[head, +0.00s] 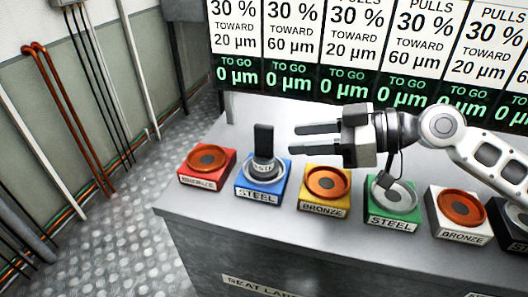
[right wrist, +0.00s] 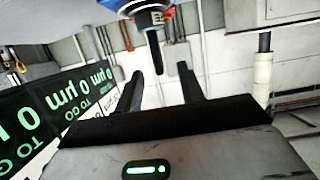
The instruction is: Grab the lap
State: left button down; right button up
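The lap (head: 263,140) has an upright black handle block on a round grey base, and sits on the blue seat marked STEEL (head: 262,189). My right gripper (head: 292,140) lies level, just to the right of the handle, its fingers pointing left toward it. The fingers are open with nothing between them in the head view. In the right wrist view, the black handle (right wrist: 154,50) shows just beyond and between the open fingertips (right wrist: 160,71), with part of the blue seat (right wrist: 148,8) behind it. I cannot tell whether they touch. My left gripper is not in view.
A grey bench (head: 195,207) carries a row of coloured seats: red (head: 190,178), yellow (head: 312,205), green (head: 385,215), white (head: 450,230) and a black one at right. Display panels (head: 345,60) stand behind. Pipes run along the left wall; the floor there is clear.

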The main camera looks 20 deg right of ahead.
aim_at(264, 156)
jog(key=x, duration=0.2)
jog(key=shift+w+a+p, duration=0.25)
jog(key=shift+p, duration=0.15)
jog(key=shift+w+a+p, duration=0.3)
jog(key=shift+a, duration=0.05)
jog(key=p+x, duration=0.1)
jog(key=x, duration=0.2)
jog(key=shift+w+a+p, duration=0.2)
jog(key=shift+w+p, duration=0.15)
jog(key=shift+p, duration=0.05)
jog(key=shift+w+a+f, duration=0.15)
jog(key=shift+a+f, duration=0.05)
jog(key=shift+a, duration=0.05)
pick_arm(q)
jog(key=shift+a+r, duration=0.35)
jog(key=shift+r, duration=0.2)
pick_arm(e)
jog(key=shift+f, duration=0.1)
grip_shut()
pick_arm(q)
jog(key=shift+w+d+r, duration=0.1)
